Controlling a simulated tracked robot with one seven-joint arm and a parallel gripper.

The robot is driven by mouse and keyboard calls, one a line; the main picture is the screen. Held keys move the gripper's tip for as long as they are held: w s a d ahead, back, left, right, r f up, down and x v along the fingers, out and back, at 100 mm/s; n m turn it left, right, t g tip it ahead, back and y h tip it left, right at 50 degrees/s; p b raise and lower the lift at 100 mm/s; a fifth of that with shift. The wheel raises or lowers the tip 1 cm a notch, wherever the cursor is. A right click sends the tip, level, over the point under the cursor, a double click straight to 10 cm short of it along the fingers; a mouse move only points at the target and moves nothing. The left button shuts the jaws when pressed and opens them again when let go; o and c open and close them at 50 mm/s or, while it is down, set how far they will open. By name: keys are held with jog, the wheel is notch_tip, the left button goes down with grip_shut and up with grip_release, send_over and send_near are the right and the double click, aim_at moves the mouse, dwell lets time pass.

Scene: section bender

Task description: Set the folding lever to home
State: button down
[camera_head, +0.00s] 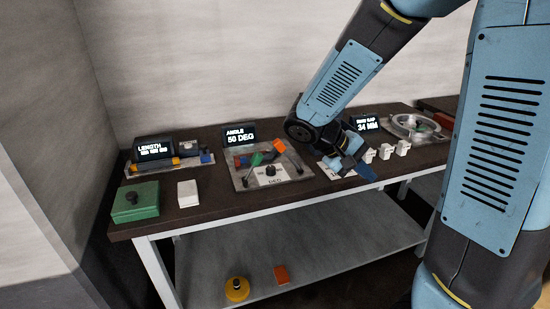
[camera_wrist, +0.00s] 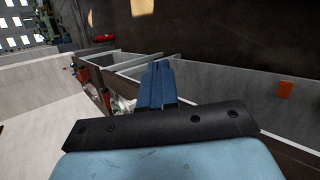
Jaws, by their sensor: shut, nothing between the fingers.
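The folding station's grey plate (camera_head: 244,184) sits mid-bench under a display (camera_head: 240,134) reading "ANGLE 50 DEG". On it are a lever with an orange end (camera_head: 279,146), a green piece (camera_head: 257,159) and a black knob (camera_head: 270,170). I cannot tell exactly which part is the folding lever. My gripper (camera_head: 366,172) is to the right of this plate, pointing down toward the bench's front edge, apart from the lever. Its blue fingers show together and empty in the wrist view (camera_wrist: 160,68). The folding station is not clearly visible there.
The wooden bench (camera_head: 218,208) also bears a "LENGTH" display (camera_head: 154,150), a green box (camera_head: 135,202), a white block (camera_head: 188,193), white blocks (camera_head: 385,152) near my gripper, and a round fixture (camera_head: 408,124). A yellow round part (camera_head: 237,289) lies on the lower shelf (camera_head: 330,262).

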jog(key=w+a+f+n+t+h, duration=0.2)
jog(key=w+a+f+t+h, duration=0.15)
jog(key=w, duration=0.25)
jog(key=n+t+h, duration=0.2)
jog(key=n+t, duration=0.6)
jog(key=t, duration=0.4)
send_near(289, 157)
jog(key=s+d+r, duration=0.5)
jog(key=s, duration=0.1)
jog(key=a+f+n+t+y, duration=0.1)
jog(key=a+n+t+y, duration=0.1)
jog(key=a+f+n+t+y, duration=0.1)
jog(key=a+t+y, duration=0.1)
jog(key=a, duration=0.1)
jog(key=a+f+n+t+y, duration=0.1)
jog(key=a+n+t+y, duration=0.1)
jog(key=a, duration=0.1)
jog(key=shift+w+a+f+n, duration=0.1)
jog(key=shift+w+f+n, duration=0.2)
jog(key=shift+f, duration=0.1)
jog(key=x, duration=1)
